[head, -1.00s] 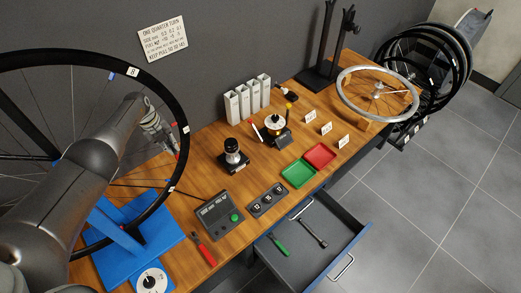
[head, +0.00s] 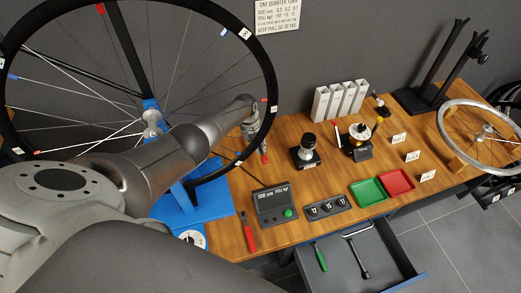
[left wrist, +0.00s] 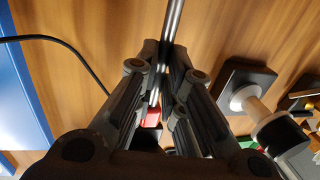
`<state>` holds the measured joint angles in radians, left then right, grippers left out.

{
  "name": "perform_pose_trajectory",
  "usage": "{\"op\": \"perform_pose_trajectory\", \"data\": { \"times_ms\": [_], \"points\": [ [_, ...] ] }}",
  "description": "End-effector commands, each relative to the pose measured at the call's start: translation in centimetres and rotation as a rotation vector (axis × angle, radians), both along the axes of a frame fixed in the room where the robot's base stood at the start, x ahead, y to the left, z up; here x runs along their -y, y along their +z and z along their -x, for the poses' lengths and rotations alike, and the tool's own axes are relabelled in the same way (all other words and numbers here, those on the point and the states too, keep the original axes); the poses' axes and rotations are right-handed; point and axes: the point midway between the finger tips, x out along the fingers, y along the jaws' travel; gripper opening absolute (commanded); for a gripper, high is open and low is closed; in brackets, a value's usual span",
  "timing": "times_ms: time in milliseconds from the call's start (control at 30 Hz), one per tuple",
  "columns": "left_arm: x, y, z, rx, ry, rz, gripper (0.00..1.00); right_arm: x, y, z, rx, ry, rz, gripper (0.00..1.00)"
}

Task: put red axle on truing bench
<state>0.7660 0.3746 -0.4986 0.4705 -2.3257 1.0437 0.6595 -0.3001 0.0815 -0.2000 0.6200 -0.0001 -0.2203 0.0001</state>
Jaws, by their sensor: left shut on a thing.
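My left gripper (head: 257,138) hangs over the wooden bench (head: 285,230), close to the right side of the large black wheel rim (head: 272,105). In the left wrist view its fingers (left wrist: 163,75) are shut on a thin silver rod, the axle (left wrist: 172,25). A red part (left wrist: 151,117) shows between the fingers, and a small red spot shows below the gripper in the head view. The rod's lower end is hidden by the fingers. I cannot tell whether the rod touches the bench. My right gripper is not in view.
A blue stand (head: 215,203) holds the large wheel. A black knobbed device (head: 307,152), a grey meter (head: 272,207), and green (head: 368,191) and red (head: 397,182) trays stand right of the gripper. An open drawer (head: 382,268) juts out in front. A two-post black stand (head: 425,97) is at back right.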

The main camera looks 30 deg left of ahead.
Motion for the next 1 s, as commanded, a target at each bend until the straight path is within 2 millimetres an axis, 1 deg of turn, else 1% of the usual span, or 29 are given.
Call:
{"op": "perform_pose_trajectory", "data": {
  "times_ms": [33,267,533,600,867,1000],
  "points": [
    [0.1,-1.2,0.0,0.000,0.000,0.001,0.00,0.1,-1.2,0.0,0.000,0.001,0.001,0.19],
    [0.1,-2.1,0.0,0.001,-0.001,0.000,0.00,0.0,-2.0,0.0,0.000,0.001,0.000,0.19],
    [0.1,-5.1,0.0,0.000,0.001,0.002,0.00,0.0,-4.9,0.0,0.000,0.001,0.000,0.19],
    [0.0,-5.4,0.0,0.001,0.000,0.001,0.00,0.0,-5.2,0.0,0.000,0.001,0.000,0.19],
    [0.0,-5.2,0.0,0.000,-0.001,0.000,0.00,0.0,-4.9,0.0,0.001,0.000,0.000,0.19],
    [0.0,-5.7,0.0,0.001,-0.001,0.000,0.00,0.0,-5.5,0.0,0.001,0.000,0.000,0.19]
  ]
}}
